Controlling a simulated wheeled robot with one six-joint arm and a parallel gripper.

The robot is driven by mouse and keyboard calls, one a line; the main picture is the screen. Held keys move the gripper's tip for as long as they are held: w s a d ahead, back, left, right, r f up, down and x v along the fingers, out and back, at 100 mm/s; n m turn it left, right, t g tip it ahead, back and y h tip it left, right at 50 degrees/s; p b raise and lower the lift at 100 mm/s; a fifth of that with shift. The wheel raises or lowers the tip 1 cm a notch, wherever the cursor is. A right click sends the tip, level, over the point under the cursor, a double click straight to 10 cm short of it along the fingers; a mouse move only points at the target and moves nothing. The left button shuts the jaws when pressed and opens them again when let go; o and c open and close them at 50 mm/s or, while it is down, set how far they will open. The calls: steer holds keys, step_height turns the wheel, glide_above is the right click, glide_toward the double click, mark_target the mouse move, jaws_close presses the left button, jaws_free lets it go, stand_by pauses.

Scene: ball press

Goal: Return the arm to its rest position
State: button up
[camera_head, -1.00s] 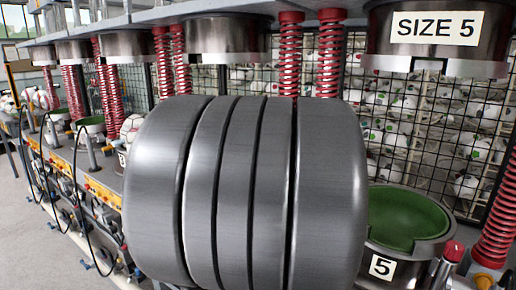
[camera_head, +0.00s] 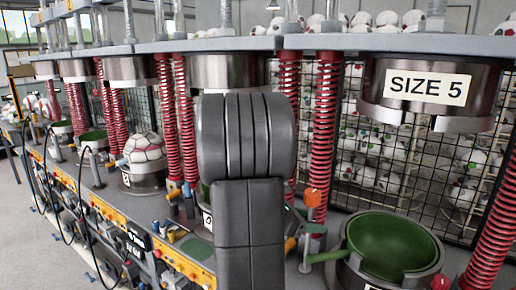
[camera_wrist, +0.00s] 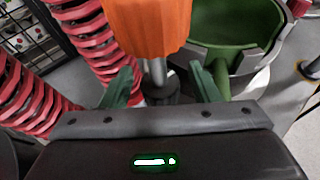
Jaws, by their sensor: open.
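My arm (camera_head: 248,150) stands upright in the middle of the head view, a grey ribbed joint above a dark link. My gripper (camera_wrist: 163,88) is open in the wrist view, with one green finger on each side of a grey lever stem (camera_wrist: 156,72). An orange knob (camera_wrist: 148,22) tops the stem. The rest of the gripper is hidden behind my arm.
A green-lined cup (camera_head: 392,245) sits at the right under a press head (camera_head: 430,95) marked "SIZE 5". Red springs (camera_head: 325,140) stand close behind the lever. A ball (camera_head: 144,150) rests in a cup farther left. Open floor lies at the lower left.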

steer(key=b+v, duration=0.1)
steer(key=v, duration=0.4)
steer(key=shift+s+a+r, duration=0.1)
steer(key=shift+a+r, duration=0.05)
steer(key=shift+a, duration=0.15)
steer(key=shift+s, duration=0.1)
